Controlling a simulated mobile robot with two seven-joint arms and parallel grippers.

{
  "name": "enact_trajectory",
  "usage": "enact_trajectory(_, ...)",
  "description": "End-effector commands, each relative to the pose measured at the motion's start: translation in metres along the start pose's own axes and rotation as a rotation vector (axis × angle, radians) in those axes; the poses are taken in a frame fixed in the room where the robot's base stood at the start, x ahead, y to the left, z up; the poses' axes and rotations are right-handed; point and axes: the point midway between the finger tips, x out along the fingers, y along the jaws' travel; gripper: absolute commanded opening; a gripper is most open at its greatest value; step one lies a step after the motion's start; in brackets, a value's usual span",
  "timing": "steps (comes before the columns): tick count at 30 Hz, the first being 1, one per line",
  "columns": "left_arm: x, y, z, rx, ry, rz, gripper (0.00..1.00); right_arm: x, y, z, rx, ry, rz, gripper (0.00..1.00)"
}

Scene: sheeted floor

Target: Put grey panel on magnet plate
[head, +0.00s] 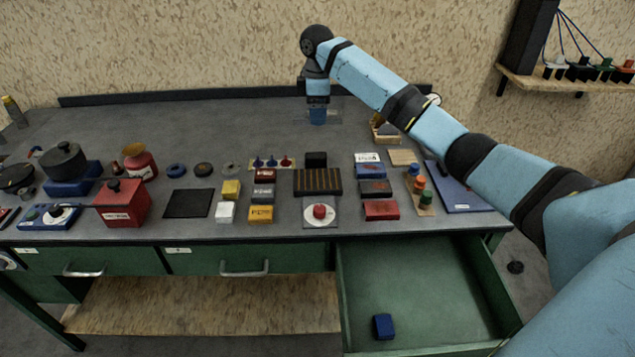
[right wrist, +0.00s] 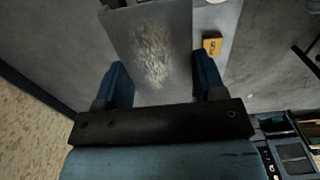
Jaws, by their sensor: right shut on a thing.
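My right gripper (head: 317,118) reaches over the far part of the workbench, near its back edge. In the right wrist view, a flat grey panel (right wrist: 150,35) with a mottled sheen extends from between the blue fingers of my right gripper (right wrist: 163,82); the gripper is shut on it. In the head view the panel is mostly hidden or blends with the grey benchtop. I cannot tell for sure which thing is the magnet plate; a flat dark square plate (head: 187,203) lies front left of centre. My left gripper is not in view.
An open green drawer (head: 420,285) holds a blue block (head: 383,326). Several blocks, a striped dark box (head: 318,181), a red box (head: 122,203) and a blue board (head: 458,187) crowd the bench's front half. The back left of the benchtop (head: 200,125) is clear.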

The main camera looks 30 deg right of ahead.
Motion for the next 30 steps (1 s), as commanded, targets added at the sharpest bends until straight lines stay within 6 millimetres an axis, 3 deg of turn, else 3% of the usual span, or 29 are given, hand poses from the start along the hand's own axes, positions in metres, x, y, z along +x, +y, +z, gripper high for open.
enact_trajectory(15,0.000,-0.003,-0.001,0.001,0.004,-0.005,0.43,0.127,-0.001,0.000,-0.002,-0.002,-0.003,0.32)
enact_trajectory(18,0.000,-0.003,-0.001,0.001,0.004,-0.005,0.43,0.143,-0.001,0.001,-0.003,-0.002,-0.002,0.32)
enact_trajectory(26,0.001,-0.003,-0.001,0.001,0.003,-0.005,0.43,0.163,0.000,0.001,-0.003,-0.002,-0.001,0.32)
enact_trajectory(30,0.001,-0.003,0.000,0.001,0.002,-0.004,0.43,0.185,-0.001,0.000,-0.002,-0.003,-0.003,0.32)
